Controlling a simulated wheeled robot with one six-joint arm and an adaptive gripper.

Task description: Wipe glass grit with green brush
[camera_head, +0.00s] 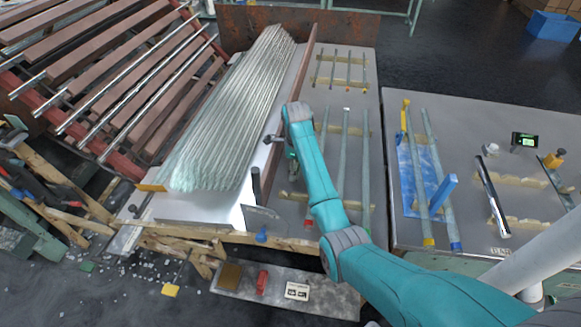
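My teal arm reaches from the lower right over the middle table, with my gripper (274,141) near the bundle of glass tubes (225,110). The gripper is small and dark here, partly hidden by the wrist, and its fingers cannot be made out. Pale glass grit (135,282) is scattered on the dark floor at the lower left. A small flat green piece (87,267) lies at the edge of the grit; I cannot tell whether it is a brush. A yellow item (170,290) lies near it. No green brush can be made out with certainty.
A slanted rack (120,65) of wooden bars and metal rods stands at the left. The right table (478,125) holds tubes, a blue upright piece (443,193) and a small meter (524,140). A low shelf (330,298) carries a red item (262,282).

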